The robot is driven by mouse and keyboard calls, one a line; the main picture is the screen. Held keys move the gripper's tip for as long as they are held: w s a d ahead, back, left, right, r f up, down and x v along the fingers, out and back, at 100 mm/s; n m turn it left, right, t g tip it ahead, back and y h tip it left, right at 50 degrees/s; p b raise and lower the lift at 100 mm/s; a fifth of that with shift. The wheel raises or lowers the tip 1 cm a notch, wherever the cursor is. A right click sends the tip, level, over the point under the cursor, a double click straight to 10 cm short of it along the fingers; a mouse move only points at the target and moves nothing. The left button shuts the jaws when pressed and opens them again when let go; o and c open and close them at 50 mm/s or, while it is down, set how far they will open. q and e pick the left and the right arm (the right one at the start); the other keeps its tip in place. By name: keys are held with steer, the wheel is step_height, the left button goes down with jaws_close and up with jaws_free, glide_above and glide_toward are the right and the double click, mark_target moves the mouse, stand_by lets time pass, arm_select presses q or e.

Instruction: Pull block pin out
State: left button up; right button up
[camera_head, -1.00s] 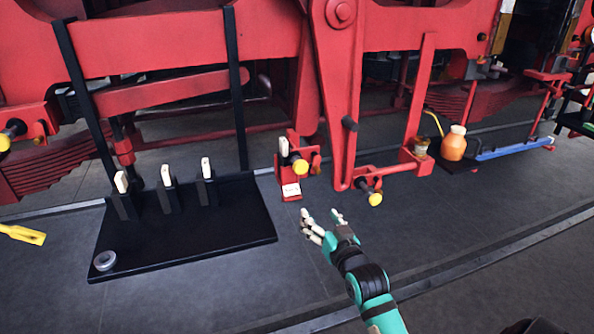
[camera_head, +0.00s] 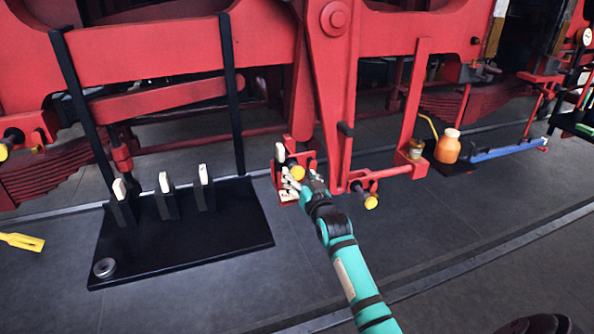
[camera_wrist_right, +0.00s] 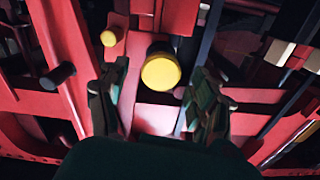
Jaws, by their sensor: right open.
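A yellow-capped pin (camera_head: 297,173), probably the block pin, sticks out of a small red block (camera_head: 309,158) at the foot of the red frame. In the right wrist view its round yellow end (camera_wrist_right: 161,71) lies between the two fingers, with gaps on both sides. My right gripper (camera_head: 292,186) is open and close in front of the pin, just below and left of its cap. The gripper (camera_wrist_right: 156,86) holds nothing. The fingers partly hide the block's lower part and its white label. My left gripper is not in view.
A black stand (camera_head: 250,232) with white-topped posts is left. An orange bottle (camera_head: 447,148) stands right. The front floor is clear.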

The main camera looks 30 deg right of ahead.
mark_target(291, 164)
steer(key=shift+x, duration=1.3)
jaws_close()
